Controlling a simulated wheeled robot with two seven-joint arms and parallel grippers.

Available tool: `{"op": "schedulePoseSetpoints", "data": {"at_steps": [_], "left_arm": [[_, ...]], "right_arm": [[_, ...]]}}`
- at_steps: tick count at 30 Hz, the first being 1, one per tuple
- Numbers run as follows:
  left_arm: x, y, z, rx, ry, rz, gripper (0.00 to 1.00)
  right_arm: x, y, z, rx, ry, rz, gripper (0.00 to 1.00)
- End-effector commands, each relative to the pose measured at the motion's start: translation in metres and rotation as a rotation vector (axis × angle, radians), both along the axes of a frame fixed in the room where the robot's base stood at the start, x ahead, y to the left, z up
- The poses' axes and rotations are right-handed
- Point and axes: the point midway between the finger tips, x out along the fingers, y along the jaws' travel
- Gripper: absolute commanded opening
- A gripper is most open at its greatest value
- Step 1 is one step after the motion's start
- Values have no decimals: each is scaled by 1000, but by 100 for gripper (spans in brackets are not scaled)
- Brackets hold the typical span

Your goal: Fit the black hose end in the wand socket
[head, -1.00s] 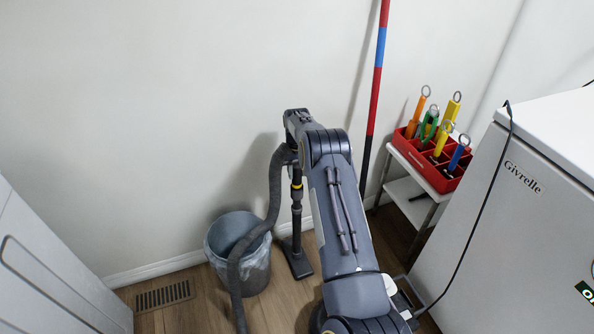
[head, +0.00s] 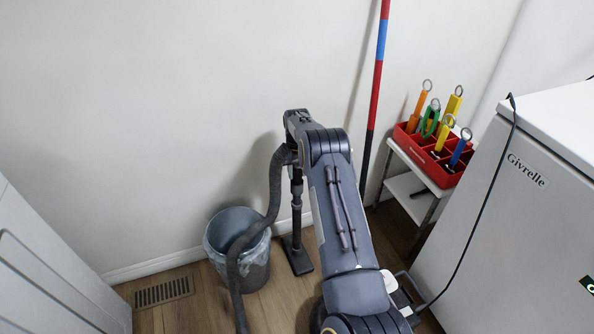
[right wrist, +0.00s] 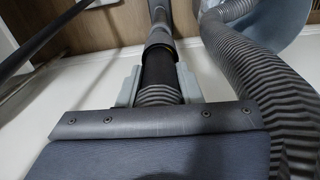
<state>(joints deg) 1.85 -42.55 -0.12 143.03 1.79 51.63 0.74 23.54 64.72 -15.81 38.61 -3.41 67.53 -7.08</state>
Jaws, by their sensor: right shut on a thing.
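The grey vacuum wand (head: 297,208) stands upright on its floor head (head: 297,260), near the wall. My right gripper (head: 291,150) is above it, mostly hidden behind my own arm. In the right wrist view, the gripper's pale fingers (right wrist: 158,88) are shut around the black hose end (right wrist: 158,70). The hose end is in line with the wand socket (right wrist: 160,37), and its tip is inside the socket rim, with no gap showing. How deep it sits cannot be seen. The ribbed grey hose (head: 262,222) loops down to the left. My left gripper is not in view.
A grey bin (head: 240,262) with a liner stands left of the wand, behind the hose. A red-and-blue pole (head: 376,85) leans at the wall. A red tool caddy (head: 440,168) sits on a white stand. A white appliance (head: 500,230) is at right, a floor vent (head: 163,292) at left.

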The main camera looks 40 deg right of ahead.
Motion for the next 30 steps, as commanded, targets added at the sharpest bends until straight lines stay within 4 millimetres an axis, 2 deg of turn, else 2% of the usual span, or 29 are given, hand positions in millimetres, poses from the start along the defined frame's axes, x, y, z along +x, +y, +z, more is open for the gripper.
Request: {"op": "schedulePoseSetpoints", "data": {"at_steps": [6, 7, 12, 22, 30], "left_arm": [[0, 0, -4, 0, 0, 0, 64], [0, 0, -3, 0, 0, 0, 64], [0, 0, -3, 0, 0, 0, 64], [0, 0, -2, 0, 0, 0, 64], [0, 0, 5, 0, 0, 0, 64]], "right_arm": [[0, 0, -6, 0, 0, 0, 9], [0, 0, -5, 0, -1, 0, 36], [0, 0, -5, 0, -1, 0, 57], [0, 0, 0, -1, -2, 0, 57], [1, 0, 44, -1, -3, 0, 57]]}}
